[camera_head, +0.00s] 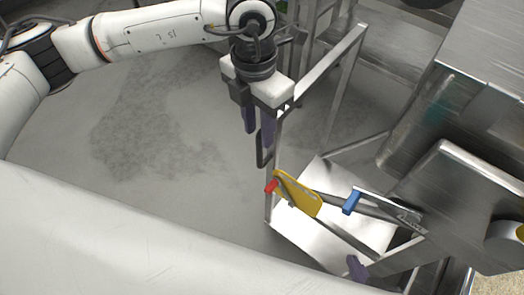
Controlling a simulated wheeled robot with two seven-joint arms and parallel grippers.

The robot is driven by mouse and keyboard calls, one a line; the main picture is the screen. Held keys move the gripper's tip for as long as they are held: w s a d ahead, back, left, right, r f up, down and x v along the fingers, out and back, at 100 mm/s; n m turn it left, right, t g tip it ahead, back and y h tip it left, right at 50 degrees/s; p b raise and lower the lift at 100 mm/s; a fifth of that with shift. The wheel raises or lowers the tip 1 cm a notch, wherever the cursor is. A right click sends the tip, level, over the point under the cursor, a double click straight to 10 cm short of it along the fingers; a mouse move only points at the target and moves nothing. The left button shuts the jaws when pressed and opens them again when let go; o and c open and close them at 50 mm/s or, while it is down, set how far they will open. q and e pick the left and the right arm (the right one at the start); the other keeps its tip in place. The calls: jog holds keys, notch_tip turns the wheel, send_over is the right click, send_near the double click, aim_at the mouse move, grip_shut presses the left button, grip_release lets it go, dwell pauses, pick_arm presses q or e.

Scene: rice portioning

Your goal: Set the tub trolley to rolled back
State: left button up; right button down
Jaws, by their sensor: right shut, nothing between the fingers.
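The tub trolley shows as a steel frame with upright posts and a pale lower plate (298,234), right of centre. A dark loop handle (261,155) stands at its left post. My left gripper (258,135) points down beside that post, with its purple fingers a little apart at the handle's top. Whether the handle lies between them or behind them, I cannot tell. A purple fingertip, seemingly my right gripper (357,268), shows low beside the frame; most of that gripper is hidden.
A yellow plate (299,195) with a red end (271,186) and a blue piece (351,202) sit on the frame. Large steel equipment (455,110) fills the right side. The grey floor (150,140) at the left is clear.

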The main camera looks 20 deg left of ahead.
aim_at(260, 156)
pick_arm(q)
jog(key=shift+f, duration=0.5)
notch_tip(260, 156, down, 10)
jog(key=shift+r+p, duration=0.1)
jog(key=shift+p, duration=0.4)
grip_shut()
